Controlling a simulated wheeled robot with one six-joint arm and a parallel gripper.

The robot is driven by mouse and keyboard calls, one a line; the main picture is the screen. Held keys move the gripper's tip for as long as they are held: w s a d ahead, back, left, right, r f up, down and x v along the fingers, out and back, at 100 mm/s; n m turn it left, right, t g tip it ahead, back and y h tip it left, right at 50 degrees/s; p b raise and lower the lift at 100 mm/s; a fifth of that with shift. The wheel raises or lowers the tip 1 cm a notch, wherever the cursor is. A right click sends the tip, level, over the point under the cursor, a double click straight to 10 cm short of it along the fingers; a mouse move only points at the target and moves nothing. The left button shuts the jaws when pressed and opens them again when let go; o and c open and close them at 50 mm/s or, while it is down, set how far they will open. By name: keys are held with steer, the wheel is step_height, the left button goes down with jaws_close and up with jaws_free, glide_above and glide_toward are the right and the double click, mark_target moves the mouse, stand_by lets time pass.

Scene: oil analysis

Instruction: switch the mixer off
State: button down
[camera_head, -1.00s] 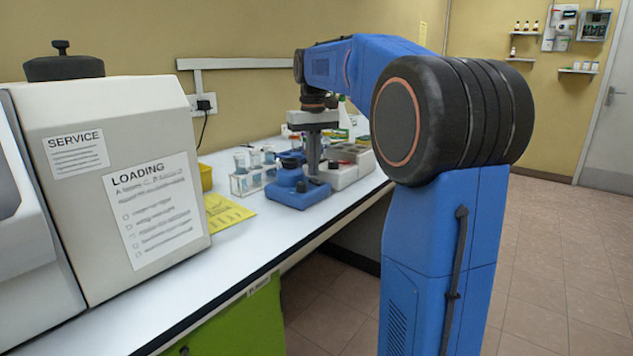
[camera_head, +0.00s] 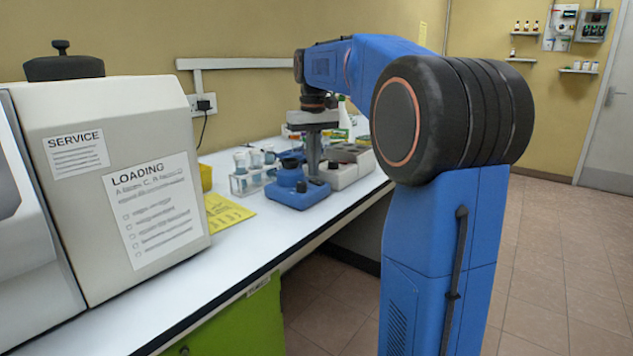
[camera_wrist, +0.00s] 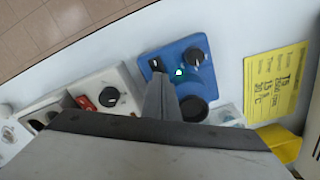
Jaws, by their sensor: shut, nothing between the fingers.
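The mixer is a blue box (camera_head: 299,194) on the bench in the head view. It also shows in the wrist view (camera_wrist: 207,78), with a black cup-like top, a black knob (camera_wrist: 193,57) and a small lit green lamp (camera_wrist: 179,72). A black rocker switch (camera_wrist: 156,66) sits at its left edge. My gripper (camera_wrist: 158,82) is shut and empty, pointing down with its fingertips just beside the switch in the picture. I cannot tell whether they touch it. In the head view my gripper (camera_head: 313,172) stands over the mixer's right part.
A grey-white device (camera_wrist: 108,92) with a black knob and a red switch stands close beside the mixer. A rack of beakers (camera_head: 245,182) and a yellow sheet (camera_head: 226,211) lie to its left. A large analyser (camera_head: 120,170) fills the near bench. The bench front is clear.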

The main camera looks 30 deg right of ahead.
mark_target(314, 180)
steer(key=shift+f, duration=0.7)
stand_by(0.6)
step_height(314, 180, up, 7)
stand_by(1.0)
steer(key=shift+s, duration=0.1)
stand_by(0.4)
